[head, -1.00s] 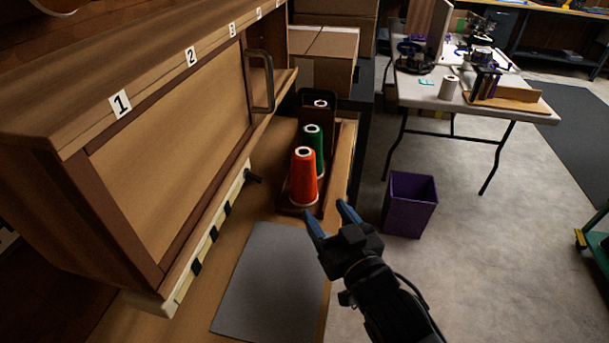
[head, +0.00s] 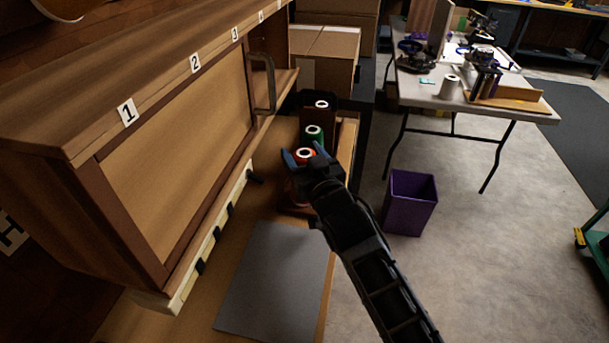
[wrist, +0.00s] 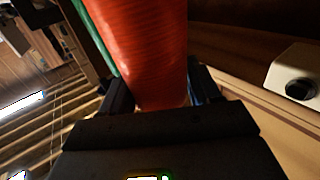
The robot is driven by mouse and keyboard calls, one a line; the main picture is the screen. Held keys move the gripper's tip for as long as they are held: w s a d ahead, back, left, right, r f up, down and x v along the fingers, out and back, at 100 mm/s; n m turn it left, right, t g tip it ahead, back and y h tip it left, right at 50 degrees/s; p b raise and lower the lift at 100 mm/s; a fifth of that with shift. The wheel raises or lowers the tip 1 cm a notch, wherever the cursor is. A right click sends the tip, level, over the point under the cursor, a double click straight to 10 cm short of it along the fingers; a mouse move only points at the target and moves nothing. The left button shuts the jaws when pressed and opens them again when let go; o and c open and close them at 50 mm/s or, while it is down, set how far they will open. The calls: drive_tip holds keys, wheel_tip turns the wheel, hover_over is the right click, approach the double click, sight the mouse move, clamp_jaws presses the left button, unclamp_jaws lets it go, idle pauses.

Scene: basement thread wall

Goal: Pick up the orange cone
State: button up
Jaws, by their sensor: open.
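The orange cone (head: 305,155) stands upright on the bench in a dark holder, mostly hidden behind my gripper in the head view. In the wrist view the orange cone (wrist: 150,45) fills the upper middle. My gripper (head: 303,155) is open, with its blue-tipped fingers on either side of the cone's upper part. In the wrist view the fingers of my gripper (wrist: 160,88) also stand to the cone's left and right. I cannot tell whether they touch it. The green cone (head: 313,133) stands just behind it and shows as a green edge in the wrist view (wrist: 97,35).
A white-topped cone (head: 321,105) stands farthest back in the row. The wooden cabinet (head: 180,130) with its handle (head: 263,82) is close on the left. A grey mat (head: 272,280) lies in front. A purple bin (head: 410,203) stands on the floor at right.

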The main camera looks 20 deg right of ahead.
drive_tip(key=shift+w, duration=0.45)
drive_tip(key=c, duration=1.1)
drive_tip(key=shift+c, duration=0.2)
wheel_tip(320, 180, up, 28)
drive_tip(key=shift+p, duration=0.35)
